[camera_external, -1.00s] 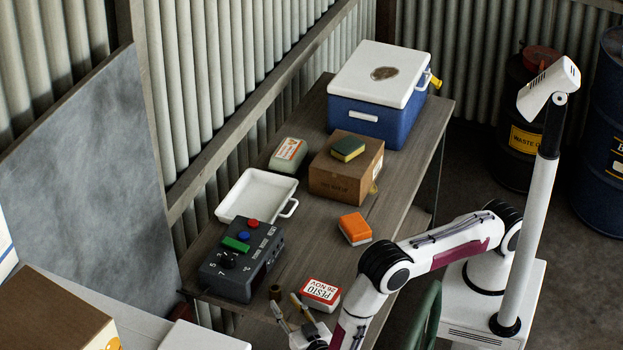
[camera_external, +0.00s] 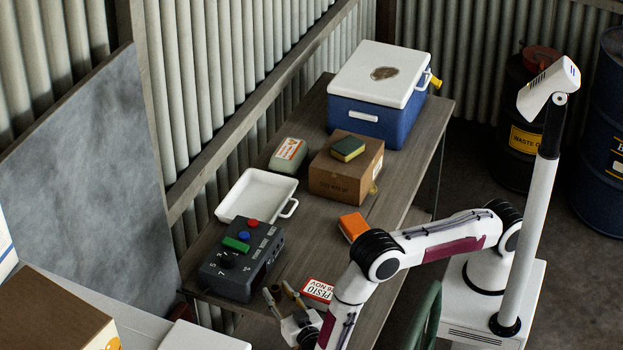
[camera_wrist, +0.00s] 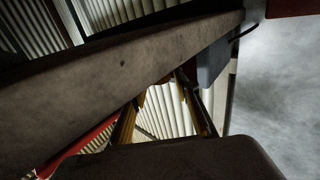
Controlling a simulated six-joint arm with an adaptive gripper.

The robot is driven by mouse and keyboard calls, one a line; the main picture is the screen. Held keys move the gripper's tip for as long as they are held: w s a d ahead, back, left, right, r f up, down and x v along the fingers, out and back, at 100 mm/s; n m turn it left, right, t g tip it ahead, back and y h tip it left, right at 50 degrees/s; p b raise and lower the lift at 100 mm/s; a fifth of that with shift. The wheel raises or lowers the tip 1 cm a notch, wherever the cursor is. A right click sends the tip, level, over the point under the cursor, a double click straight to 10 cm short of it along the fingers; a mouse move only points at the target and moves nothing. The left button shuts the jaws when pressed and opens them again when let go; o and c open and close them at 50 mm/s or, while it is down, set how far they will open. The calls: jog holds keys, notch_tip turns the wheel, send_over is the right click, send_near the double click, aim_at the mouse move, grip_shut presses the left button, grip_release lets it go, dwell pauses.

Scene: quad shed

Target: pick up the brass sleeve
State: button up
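My gripper (camera_external: 281,293) is low at the front end of the table, between the grey control box and the red and white PESTO carton (camera_external: 317,291). Its two fingers stand apart. The brass sleeve cannot be told apart now; a small dark brownish piece stood where the fingertips now are, so they probably cover it. In the wrist view my gripper (camera_wrist: 165,98) shows two brass-toned fingers apart, with corrugated wall visible between them. I see no sleeve clearly there, and no grip on anything.
The control box (camera_external: 240,262) with coloured buttons is close left of my gripper. Behind are a white tray (camera_external: 232,207), an orange block (camera_external: 353,226), a cardboard box (camera_external: 333,181) and a blue cooler (camera_external: 355,118). The wooden tabletop (camera_external: 310,235) has bare room mid-table.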

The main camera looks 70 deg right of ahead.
jog(key=shift+x, duration=1.25)
grip_shut()
